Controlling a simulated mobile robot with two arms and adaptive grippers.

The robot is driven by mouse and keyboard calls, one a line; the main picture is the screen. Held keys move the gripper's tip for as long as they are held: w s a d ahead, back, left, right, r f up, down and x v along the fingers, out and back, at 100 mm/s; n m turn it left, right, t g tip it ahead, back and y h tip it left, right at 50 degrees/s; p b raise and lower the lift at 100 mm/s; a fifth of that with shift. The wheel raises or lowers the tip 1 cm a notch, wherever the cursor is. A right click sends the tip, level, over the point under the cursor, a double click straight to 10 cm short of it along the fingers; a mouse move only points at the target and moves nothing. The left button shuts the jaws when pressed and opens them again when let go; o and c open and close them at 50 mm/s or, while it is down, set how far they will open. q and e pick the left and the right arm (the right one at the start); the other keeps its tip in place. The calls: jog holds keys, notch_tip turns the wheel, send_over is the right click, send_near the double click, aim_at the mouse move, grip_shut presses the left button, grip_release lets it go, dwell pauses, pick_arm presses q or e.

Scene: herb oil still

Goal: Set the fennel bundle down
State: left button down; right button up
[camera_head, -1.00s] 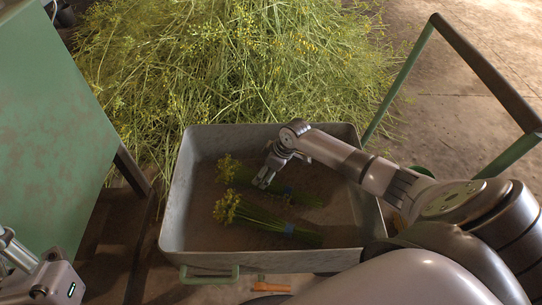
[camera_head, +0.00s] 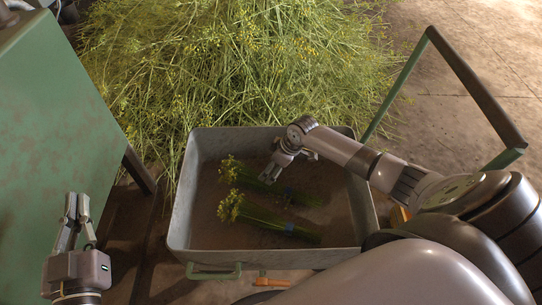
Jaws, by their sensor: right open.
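Two fennel bundles with yellow-green flower heads and blue ties lie in the grey metal tray (camera_head: 181,215). The nearer fennel bundle (camera_head: 262,216) lies toward the tray's front. The farther fennel bundle (camera_head: 250,178) lies behind it, roughly parallel. My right gripper (camera_head: 268,179) is open, just above or at the farther bundle; I cannot tell whether its fingers touch the stems. My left gripper (camera_head: 77,212) is at lower left, outside the tray, pointing up in the picture. Its fingers look apart, with nothing between them.
A large heap of loose fennel (camera_head: 230,70) lies behind the tray. A green cabinet-like body (camera_head: 60,130) stands at the left. A green frame with a dark handle (camera_head: 475,85) rises at the right. An orange-handled tool (camera_head: 272,282) lies before the tray.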

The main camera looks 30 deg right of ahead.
jog(key=s+a+r+t+y, duration=0.2)
jog(key=a+t, duration=0.1)
jog(key=a, duration=0.9)
jog(key=s+a+r+t+y, duration=0.15)
jog(key=a+r+t, duration=0.25)
jog(key=a+r, duration=0.6)
jog(key=s+d+r+m+t, duration=0.1)
jog(key=s+r+t, duration=0.1)
jog(key=r, duration=0.4)
jog(key=s+d+r+m+t+h, duration=0.1)
jog(key=s+d+r+m+t, duration=0.1)
jog(key=r, duration=0.5)
jog(key=s+d+r+m+t+h, duration=0.1)
jog(key=r+t, duration=0.2)
jog(key=r, duration=0.4)
jog(key=shift+s+d+r+m, duration=0.15)
jog(key=shift+s+d+m, duration=0.15)
jog(key=shift+s, duration=0.1)
